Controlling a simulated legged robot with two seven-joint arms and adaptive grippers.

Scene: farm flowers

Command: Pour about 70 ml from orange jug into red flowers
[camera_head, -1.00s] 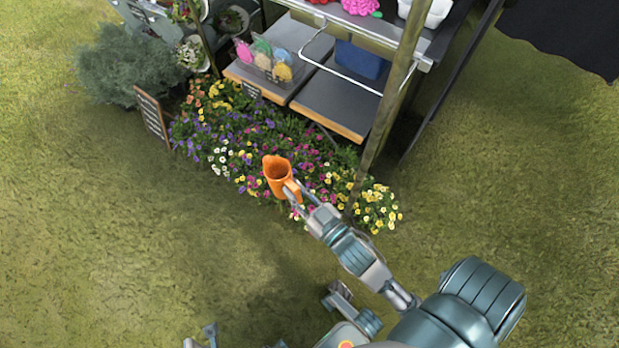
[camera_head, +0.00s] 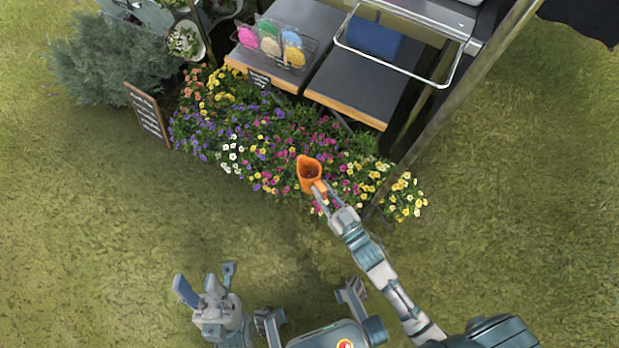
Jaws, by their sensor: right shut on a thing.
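The orange jug (camera_head: 310,176) is over the front edge of the flower bed, its open mouth facing up toward me. It looks roughly upright; I cannot tell its liquid level. My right gripper (camera_head: 320,195) is shut on the jug at its near side, by the handle. Pinkish-red flowers (camera_head: 267,181) grow in the bed just left of the jug, and more show behind it (camera_head: 327,146). I see no stream from the jug. My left gripper (camera_head: 207,280) is open and empty above the grass at lower left.
Purple, white, yellow and orange flowers fill the rest of the bed. A slanted pole (camera_head: 455,105) stands right of the jug. A chalkboard sign (camera_head: 148,113) stands at the left. Shelves (camera_head: 365,85) rise behind the bed. The grass in front is clear.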

